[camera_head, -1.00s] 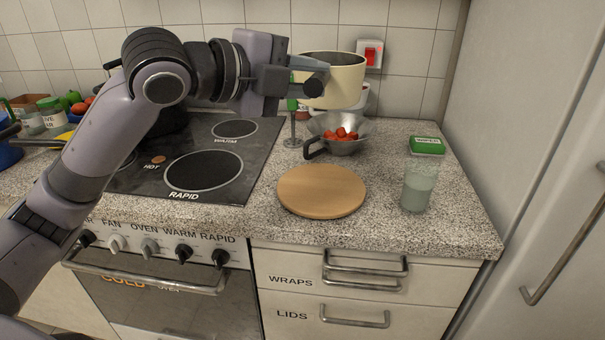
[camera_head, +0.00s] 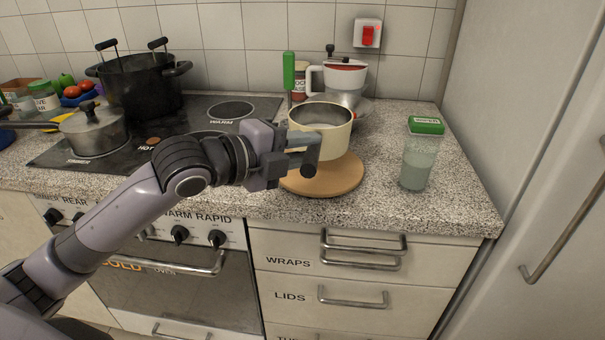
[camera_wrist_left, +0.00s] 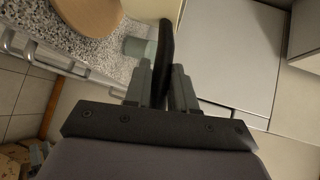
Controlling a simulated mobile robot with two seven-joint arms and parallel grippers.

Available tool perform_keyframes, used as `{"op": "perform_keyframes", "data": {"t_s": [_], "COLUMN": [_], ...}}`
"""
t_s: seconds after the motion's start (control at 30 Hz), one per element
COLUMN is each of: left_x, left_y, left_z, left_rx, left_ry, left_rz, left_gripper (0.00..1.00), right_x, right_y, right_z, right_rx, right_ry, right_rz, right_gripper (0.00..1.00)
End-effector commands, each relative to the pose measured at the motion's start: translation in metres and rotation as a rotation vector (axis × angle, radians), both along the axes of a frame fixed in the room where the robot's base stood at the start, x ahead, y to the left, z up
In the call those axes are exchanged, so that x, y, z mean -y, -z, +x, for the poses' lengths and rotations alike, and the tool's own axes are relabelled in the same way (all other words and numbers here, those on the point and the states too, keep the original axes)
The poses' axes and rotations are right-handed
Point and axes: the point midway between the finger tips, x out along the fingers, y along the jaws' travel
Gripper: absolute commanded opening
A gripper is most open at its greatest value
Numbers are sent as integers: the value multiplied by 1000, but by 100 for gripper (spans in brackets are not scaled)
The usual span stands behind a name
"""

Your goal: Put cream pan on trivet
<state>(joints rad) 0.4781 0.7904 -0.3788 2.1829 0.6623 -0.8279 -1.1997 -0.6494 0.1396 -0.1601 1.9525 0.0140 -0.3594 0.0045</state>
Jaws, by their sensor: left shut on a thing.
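The cream pan (camera_head: 318,131) is upright over the round wooden trivet (camera_head: 338,184) on the counter. Its base overlaps the trivet's back part in the head view; I cannot tell whether it touches. My left gripper (camera_head: 303,160) is in front of the pan, shut on its dark handle, which shows between the fingers (camera_wrist_left: 163,85) in the left wrist view. The trivet's edge shows there at the top left (camera_wrist_left: 92,18). The gripper hides part of the trivet's left side. My right gripper is not in view.
A white jug-like appliance (camera_head: 343,78) and a green-handled tool (camera_head: 289,72) stand behind the pan. A black pot (camera_head: 140,85) and a lidded saucepan (camera_head: 95,132) are on the stove.

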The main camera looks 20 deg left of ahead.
Motion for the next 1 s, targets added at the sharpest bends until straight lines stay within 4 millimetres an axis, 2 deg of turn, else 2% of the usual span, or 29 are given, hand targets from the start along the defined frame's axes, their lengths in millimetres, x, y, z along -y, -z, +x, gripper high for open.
{"op": "perform_keyframes", "data": {"t_s": [0.17,0.4,0.83,0.87,0.9,0.93,1.0], "left_x": [0,0,0,0,0,0,0], "left_y": [9,39,45,48,47,47,47], "left_z": [0,0,0,0,0,0,0], "left_rx": [7,7,10,0,0,0,0], "left_ry": [0,1,1,0,0,0,0], "left_rz": [-3,-3,-1,0,0,0,0], "left_gripper": [0,0,0,28,41,50,50], "right_x": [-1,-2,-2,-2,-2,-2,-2], "right_y": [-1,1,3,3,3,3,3], "right_z": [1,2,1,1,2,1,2], "right_rx": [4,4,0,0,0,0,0], "right_ry": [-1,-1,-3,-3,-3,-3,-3], "right_rz": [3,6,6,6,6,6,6], "right_gripper": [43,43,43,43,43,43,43]}}
